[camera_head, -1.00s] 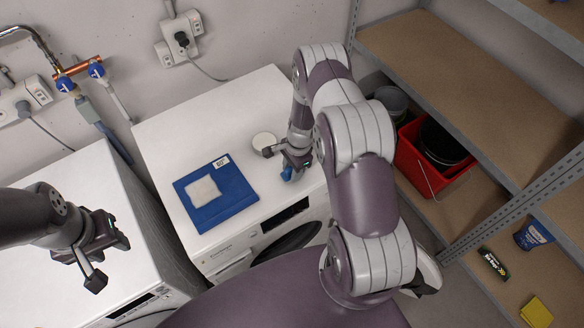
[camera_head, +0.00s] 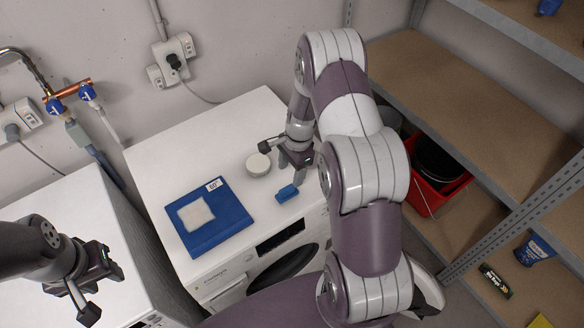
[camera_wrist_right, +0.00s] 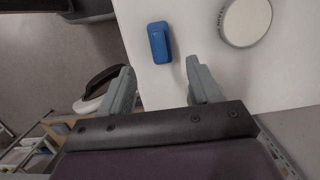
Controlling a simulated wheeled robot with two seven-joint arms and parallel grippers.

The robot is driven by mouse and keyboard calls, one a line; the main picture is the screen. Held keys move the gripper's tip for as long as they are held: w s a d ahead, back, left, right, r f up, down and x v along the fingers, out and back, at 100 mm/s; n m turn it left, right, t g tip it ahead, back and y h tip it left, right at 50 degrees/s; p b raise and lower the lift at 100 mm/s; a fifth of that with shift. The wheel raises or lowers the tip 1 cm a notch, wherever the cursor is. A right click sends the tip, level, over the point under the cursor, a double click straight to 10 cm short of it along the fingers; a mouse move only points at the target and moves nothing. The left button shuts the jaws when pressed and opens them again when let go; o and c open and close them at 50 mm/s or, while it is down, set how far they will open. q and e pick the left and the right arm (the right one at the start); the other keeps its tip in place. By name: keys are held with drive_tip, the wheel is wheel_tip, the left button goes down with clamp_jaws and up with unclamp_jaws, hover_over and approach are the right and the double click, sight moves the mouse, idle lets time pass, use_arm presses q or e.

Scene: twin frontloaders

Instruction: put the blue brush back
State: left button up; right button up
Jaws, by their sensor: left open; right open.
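The blue brush (camera_head: 287,194) lies on the top of the right-hand washing machine (camera_head: 150,150), close to its front edge. It also shows in the right wrist view (camera_wrist_right: 159,42), beyond the open fingertips and roughly between their lines. My right gripper (camera_head: 296,174) is open and empty just behind the brush, with a visible gap to it. In the right wrist view its two fingers (camera_wrist_right: 163,82) are spread apart. My left gripper (camera_head: 92,285) is open and empty over the left machine.
A blue mat (camera_head: 235,215) with a pale cloth (camera_head: 195,213) lies left of the brush. A round white-lidded tin (camera_head: 258,164) stands behind it, near my right gripper.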

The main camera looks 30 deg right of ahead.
drive_tip(key=s+a+r+n+h, duration=0.1)
drive_tip(key=s+a+r+n, duration=0.4)
drive_tip(key=s+r+n, duration=0.2)
drive_tip(key=s+a+r+n+t, duration=0.1)
drive_tip(key=s+a+r+n, duration=0.3)
drive_tip(key=s+r+n, duration=0.3)
wheel_tip(320, 180, up, 2)
drive_tip(key=n, duration=0.3)
drive_tip(key=shift+a+r+h, duration=0.15)
drive_tip(key=shift+a+h, duration=0.25)
drive_tip(key=shift+w, duration=0.2)
drive_tip(key=shift+s, duration=0.1)
